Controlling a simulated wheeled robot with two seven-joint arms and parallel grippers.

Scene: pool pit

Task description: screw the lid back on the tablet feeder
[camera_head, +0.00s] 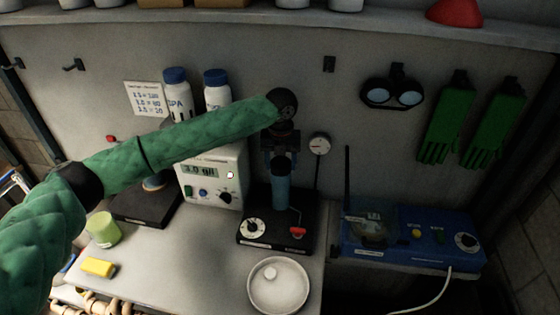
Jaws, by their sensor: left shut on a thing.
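My left gripper (281,153) hangs at the end of the green-sleeved arm, pointing down over the black device. It is shut on a teal-blue cylinder (280,185), which is upright below the fingers. I cannot tell if the cylinder's lower end touches the black device (262,232), which has a white dial and a red switch. A round, pale, shallow piece (263,297) with a small knob-like spot lies at the bench's front edge. I cannot tell whether it is a lid or a dish. Neither the feeder nor its lid can be named with certainty. My right gripper is not in view.
A white meter box (213,184) and blue-capped bottles (216,88) stand behind the arm. A green cup (103,229) and yellow block (97,267) are at left. A blue device (410,238) is at right. The bench between block and pale piece is clear.

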